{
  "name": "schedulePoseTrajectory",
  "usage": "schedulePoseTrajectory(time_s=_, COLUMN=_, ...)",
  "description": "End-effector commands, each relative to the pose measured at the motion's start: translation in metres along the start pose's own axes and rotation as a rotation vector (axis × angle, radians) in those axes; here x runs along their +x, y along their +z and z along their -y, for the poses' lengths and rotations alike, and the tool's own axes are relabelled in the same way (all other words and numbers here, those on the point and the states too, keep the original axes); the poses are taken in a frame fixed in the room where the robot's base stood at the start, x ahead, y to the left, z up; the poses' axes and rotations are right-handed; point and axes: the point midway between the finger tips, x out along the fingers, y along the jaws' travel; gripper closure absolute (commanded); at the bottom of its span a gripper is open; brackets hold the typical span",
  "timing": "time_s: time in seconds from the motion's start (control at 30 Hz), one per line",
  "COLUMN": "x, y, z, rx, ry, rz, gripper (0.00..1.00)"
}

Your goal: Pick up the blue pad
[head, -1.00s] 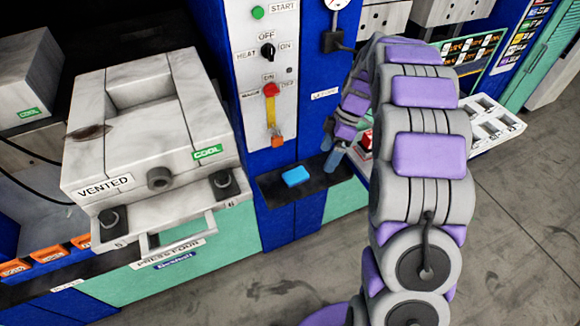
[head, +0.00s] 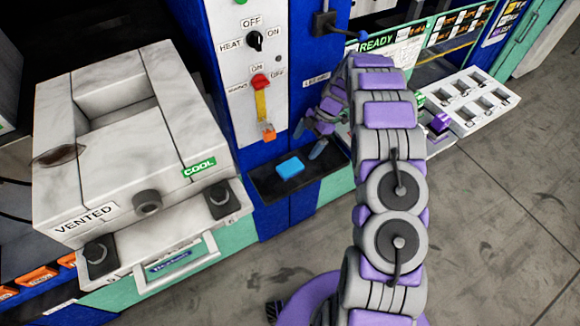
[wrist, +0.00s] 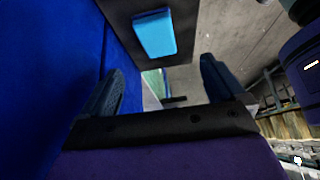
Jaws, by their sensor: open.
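The blue pad (head: 290,167) is a small light-blue block lying on a black shelf (head: 262,184) on the front of the blue press cabinet. My gripper (head: 308,140) is above and just right of the pad in the head view, apart from it. In the wrist view the pad (wrist: 153,34) shows at the top, beyond the two dark fingers of my gripper (wrist: 162,88). The fingers are spread with nothing between them. The pad looks fully uncovered in both views.
A marble-patterned press block (head: 125,130) labelled VENTED and COOL stands left of the shelf. A control panel (head: 255,70) with switches rises behind the shelf. A white tray with slots (head: 470,100) is at the right. Open grey floor lies in front.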

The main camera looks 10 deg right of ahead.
Motion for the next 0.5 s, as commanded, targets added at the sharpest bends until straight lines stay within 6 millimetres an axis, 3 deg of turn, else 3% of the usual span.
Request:
schedulePoseTrajectory(time_s=0.23, x=0.044, y=-0.001, z=0.001, rx=0.001, ry=-0.003, rz=-0.002, gripper=0.04)
schedulePoseTrajectory(time_s=0.5, x=0.061, y=0.0, z=-0.001, rx=0.0, ry=0.001, rz=0.001, gripper=0.04)
